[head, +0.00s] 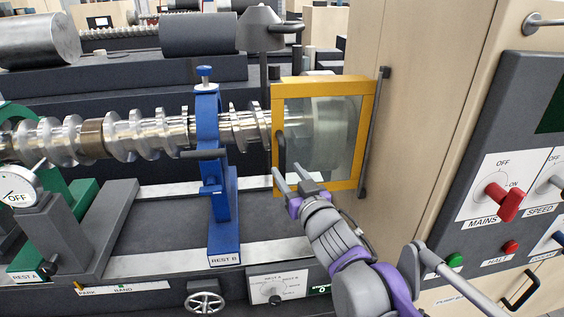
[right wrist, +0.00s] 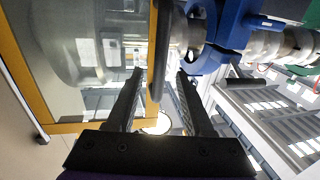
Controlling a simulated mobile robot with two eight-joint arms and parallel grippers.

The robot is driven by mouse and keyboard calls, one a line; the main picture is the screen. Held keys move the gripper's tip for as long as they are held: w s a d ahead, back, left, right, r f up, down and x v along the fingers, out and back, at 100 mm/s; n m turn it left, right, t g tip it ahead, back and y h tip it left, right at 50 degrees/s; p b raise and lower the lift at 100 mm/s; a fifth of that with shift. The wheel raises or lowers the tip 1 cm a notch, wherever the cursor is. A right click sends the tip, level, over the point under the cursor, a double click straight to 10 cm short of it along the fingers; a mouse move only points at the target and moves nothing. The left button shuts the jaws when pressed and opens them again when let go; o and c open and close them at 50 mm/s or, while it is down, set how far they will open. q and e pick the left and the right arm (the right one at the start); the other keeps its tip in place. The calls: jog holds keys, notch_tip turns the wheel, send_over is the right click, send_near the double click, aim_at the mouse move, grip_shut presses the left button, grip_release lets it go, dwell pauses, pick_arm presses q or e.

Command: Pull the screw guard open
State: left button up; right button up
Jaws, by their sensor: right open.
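The screw guard (head: 367,130) is a yellow-orange frame around a clear panel, standing in front of the right end of the shiny screw (head: 140,138). A dark upright rod runs along its right edge. Its dark handle (head: 281,150) is on the left side of the frame. My right gripper (head: 290,174) is open at the lower end of this handle. In the right wrist view, the handle (right wrist: 164,50) lies in line with the gap between the two open fingers (right wrist: 161,88); I cannot tell if either touches it. My left gripper is out of view.
A blue rest (head: 211,150) labelled REST B stands left of the guard. A control panel (head: 530,150) with red and blue switches is on the beige cabinet at right.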

aim_at(283, 166)
jog(key=shift+x, duration=2.3)
grip_shut()
